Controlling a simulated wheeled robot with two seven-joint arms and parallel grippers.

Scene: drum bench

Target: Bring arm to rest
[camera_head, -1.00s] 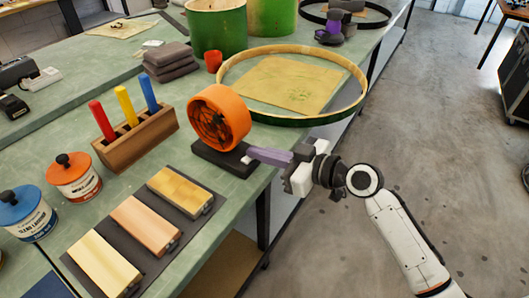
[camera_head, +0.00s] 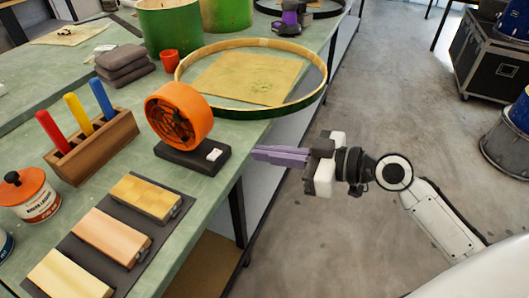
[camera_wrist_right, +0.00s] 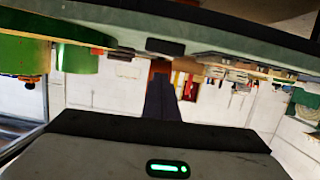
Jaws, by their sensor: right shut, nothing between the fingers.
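My right gripper (camera_head: 258,154) has slim purple fingers, closed together and empty. It is held out beyond the bench's front edge, with the fingers pointing left towards the bench. The fingertips are just right of the black base of the orange fan (camera_head: 180,115), with a small gap in the picture. In the right wrist view the closed fingers (camera_wrist_right: 161,98) show dark, with nothing between them. The right arm reaches in from the lower right. My left gripper is not in view.
The green bench (camera_head: 150,160) carries a wooden hoop (camera_head: 318,98), an orange cup (camera_head: 169,60), a block with colored handles (camera_head: 95,150), a can (camera_head: 30,198) and wooden blocks on a dark mat (camera_head: 150,195). Open floor lies right; a black case (camera_head: 490,60) stands farther off.

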